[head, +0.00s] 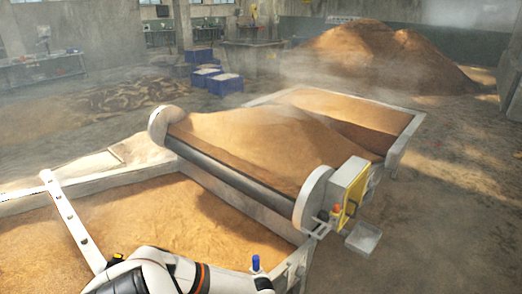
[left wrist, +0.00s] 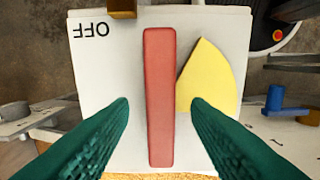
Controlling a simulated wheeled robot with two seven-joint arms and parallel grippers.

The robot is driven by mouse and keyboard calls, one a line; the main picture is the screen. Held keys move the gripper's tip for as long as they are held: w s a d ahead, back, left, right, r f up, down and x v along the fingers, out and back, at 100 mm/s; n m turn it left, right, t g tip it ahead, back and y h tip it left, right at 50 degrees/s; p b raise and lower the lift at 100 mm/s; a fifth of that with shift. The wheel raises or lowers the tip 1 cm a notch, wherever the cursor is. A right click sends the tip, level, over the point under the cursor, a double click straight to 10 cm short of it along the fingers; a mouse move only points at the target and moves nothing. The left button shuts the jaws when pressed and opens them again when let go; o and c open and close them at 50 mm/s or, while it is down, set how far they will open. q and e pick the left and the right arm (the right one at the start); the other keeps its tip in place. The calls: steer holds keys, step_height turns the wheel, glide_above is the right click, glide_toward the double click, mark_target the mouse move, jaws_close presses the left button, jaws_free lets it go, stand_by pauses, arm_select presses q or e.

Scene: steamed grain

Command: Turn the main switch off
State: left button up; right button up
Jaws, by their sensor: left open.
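The main switch shows in the left wrist view as a long red handle (left wrist: 159,125) on a pale panel (left wrist: 105,70). The handle stands nearly upright in the picture. An upside-down "OFF" label (left wrist: 90,30) is at the panel's upper left, and a yellow sector (left wrist: 208,75) is right of the handle. My left gripper (left wrist: 160,103) is open, with one green finger on each side of the handle and visible gaps between. In the head view my left arm comes in at the bottom; its gripper and the switch panel cannot be made out. My right gripper is not in view.
A blue knob (left wrist: 274,97) and a red button with a yellow ring (left wrist: 278,36) are right of the panel. In the head view are a grain-filled trough (head: 150,222), a roller (head: 230,174) with a yellow-sided box (head: 354,190), and blue crates (head: 224,85) behind.

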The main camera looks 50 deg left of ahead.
arm_select(q)
step_height(320, 180, up, 10)
steer(key=shift+r, duration=0.25)
stand_by(0.6)
